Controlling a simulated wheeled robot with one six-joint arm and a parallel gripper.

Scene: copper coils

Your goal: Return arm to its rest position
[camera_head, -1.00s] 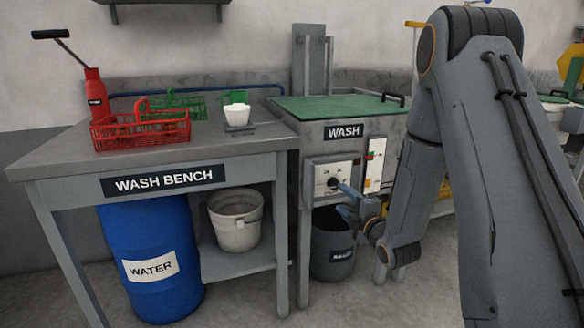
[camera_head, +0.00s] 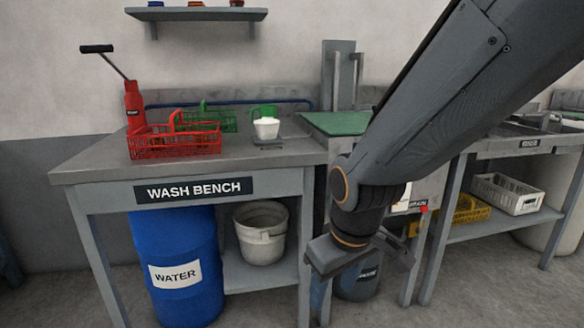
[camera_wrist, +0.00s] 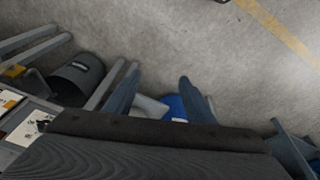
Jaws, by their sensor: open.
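My arm crosses the right half of the head view, its upper link slanting down to a folded wrist in front of the wash machine. My gripper (camera_wrist: 159,79) shows in the wrist view with its two blue-grey fingers apart and nothing between them. It points down over the bare concrete floor.
A blue water barrel (camera_head: 178,265) and a pale bucket (camera_head: 260,232) are below. A dark bin (camera_wrist: 78,78) stands near the gripper.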

